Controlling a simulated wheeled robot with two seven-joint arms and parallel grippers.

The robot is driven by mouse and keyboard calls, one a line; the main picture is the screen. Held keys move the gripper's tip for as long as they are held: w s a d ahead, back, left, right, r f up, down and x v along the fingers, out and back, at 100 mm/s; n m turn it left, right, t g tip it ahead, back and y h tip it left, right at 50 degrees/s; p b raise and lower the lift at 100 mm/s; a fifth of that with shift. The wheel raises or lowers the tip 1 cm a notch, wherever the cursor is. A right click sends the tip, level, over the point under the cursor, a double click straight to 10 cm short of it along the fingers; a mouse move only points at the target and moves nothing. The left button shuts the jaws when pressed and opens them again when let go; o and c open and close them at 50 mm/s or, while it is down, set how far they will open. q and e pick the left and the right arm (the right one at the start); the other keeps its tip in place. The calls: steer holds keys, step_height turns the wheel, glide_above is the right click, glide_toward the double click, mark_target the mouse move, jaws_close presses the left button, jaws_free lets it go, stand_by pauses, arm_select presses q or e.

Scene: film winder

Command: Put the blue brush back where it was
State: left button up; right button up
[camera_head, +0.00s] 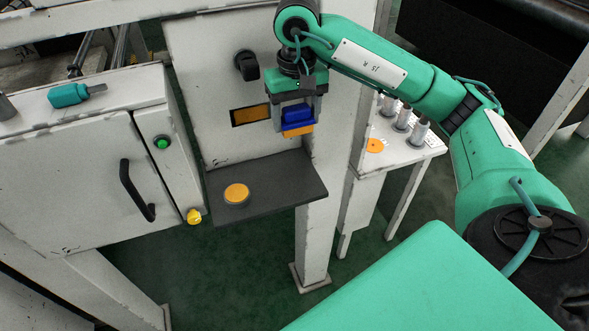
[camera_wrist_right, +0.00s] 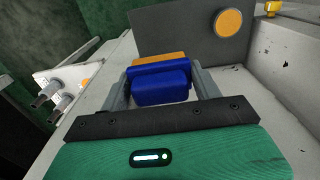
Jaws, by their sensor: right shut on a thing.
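The blue brush (camera_head: 297,115) has a blue body and an orange strip along its lower edge. In the head view it is held in front of the white machine panel, above the right part of the dark shelf (camera_head: 275,188). My right gripper (camera_head: 295,124) is shut on it, one finger on each side. The right wrist view shows the brush (camera_wrist_right: 162,87) between the two grey fingers, with the dark shelf (camera_wrist_right: 180,35) beyond. An orange round disc (camera_head: 236,194) lies on the shelf's left part. I cannot tell whether the brush touches the panel. My left gripper is not in view.
A black knob (camera_head: 246,66) and an orange-filled slot (camera_head: 250,115) are on the panel. A white cabinet (camera_head: 80,170) at left has a black handle (camera_head: 136,190); a teal-handled tool (camera_head: 72,95) lies on top. A white side table (camera_head: 405,140) with several grey cylinders stands right.

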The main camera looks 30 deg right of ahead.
step_height(320, 180, down, 3)
steer(key=shift+w+r, duration=0.1)
steer(key=shift+w, duration=0.05)
step_height(320, 180, down, 9)
steer(key=shift+r+p, duration=0.1)
steer(key=shift+p, duration=0.85)
steer(key=shift+f, duration=0.75)
step_height(320, 180, down, 3)
steer(key=shift+r+p, duration=0.1)
steer(key=shift+p, duration=0.6)
steer(key=shift+f, duration=0.35)
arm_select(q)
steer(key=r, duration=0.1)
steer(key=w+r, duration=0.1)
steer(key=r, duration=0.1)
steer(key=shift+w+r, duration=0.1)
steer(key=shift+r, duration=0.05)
arm_select(e)
steer(key=shift+f, duration=0.1)
